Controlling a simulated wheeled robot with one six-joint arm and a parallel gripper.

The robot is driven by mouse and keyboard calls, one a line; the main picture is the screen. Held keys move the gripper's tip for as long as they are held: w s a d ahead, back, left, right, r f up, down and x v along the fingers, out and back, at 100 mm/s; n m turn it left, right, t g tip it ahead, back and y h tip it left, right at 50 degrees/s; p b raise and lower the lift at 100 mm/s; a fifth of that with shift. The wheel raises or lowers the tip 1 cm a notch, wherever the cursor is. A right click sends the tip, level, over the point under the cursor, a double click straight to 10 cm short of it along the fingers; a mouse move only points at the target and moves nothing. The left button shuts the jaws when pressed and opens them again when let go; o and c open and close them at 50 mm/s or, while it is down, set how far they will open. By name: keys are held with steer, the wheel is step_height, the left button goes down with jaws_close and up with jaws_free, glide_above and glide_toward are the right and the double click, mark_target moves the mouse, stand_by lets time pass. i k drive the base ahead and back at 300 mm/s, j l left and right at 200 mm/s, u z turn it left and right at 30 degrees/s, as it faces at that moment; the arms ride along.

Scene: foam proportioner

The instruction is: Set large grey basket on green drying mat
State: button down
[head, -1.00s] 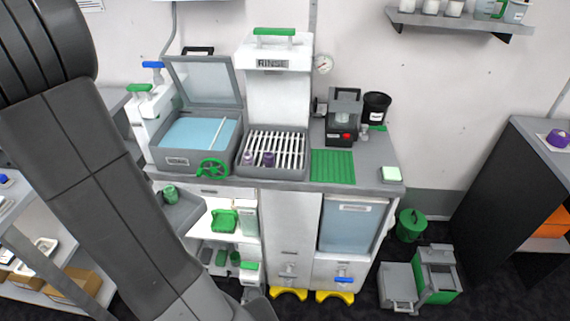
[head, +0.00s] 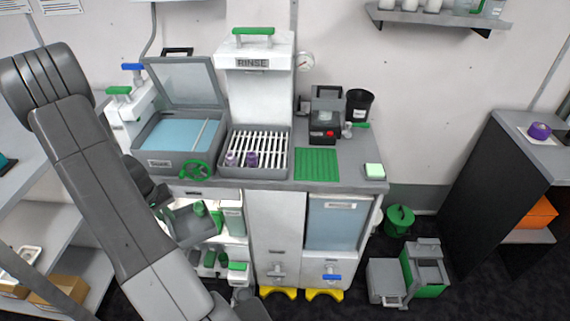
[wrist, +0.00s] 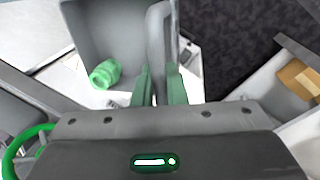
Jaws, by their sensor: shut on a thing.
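The large grey basket (head: 190,228) is held low in front of the left end of the counter, with a green roll-like item (head: 200,208) inside. In the wrist view the basket (wrist: 105,30) fills the upper left, and the green item (wrist: 104,73) shows in it. In the head view my gripper (head: 160,200) is partly hidden behind my arm. The green drying mat (head: 317,163) lies flat and bare on the counter, right of the slatted rack.
Left of the mat are a slatted rack (head: 262,150) with purple items and a blue-filled basin (head: 178,135) with a raised lid and green handwheel (head: 195,170). A dark machine (head: 325,118) stands behind the mat. A green-topped block (head: 374,170) is to its right.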

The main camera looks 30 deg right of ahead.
mark_target(316, 163)
steer(key=k+l+u, duration=0.1)
steer(key=l, duration=0.35)
steer(key=k+l+u, duration=0.1)
steer(key=k+l, duration=0.2)
steer(key=k+l+u, duration=0.1)
steer(key=k+l, duration=0.15)
steer(key=l, duration=0.25)
